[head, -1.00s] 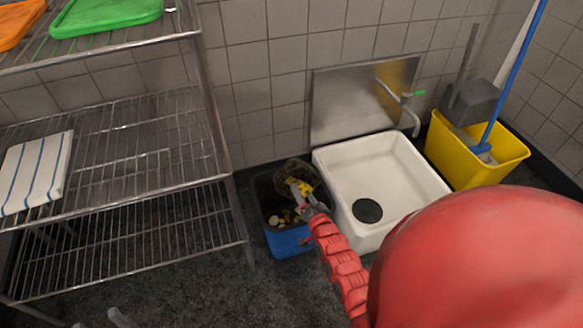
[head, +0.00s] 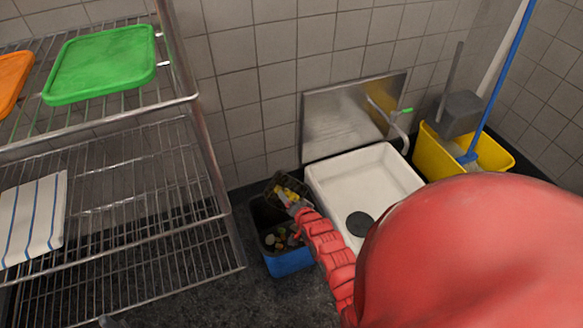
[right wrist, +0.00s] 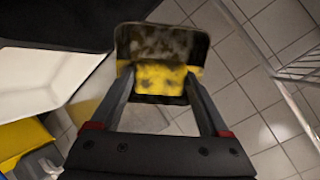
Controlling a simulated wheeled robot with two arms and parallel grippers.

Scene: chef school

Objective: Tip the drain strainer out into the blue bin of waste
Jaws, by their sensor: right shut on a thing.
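The drain strainer (head: 270,190), a dark speckled mesh basket with a yellow part, is at the back of the blue bin, about at its rim. My right gripper (head: 294,207) is shut on it. In the right wrist view the strainer (right wrist: 160,42) sits at the fingertips, its yellow part (right wrist: 160,78) between them. I cannot tell how far it is tilted. The blue bin (head: 291,264) stands on the floor with pale and dark scraps inside. A small grey tip at the bottom left edge may be my left gripper (head: 106,322); its jaws are hidden.
A white sink (head: 385,175) with a dark round drain (head: 360,223) stands right of the bin. A yellow mop bucket (head: 435,155) is farther right. A wire shelf rack (head: 222,232) stands close on the left. A tiled wall (head: 245,130) is behind.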

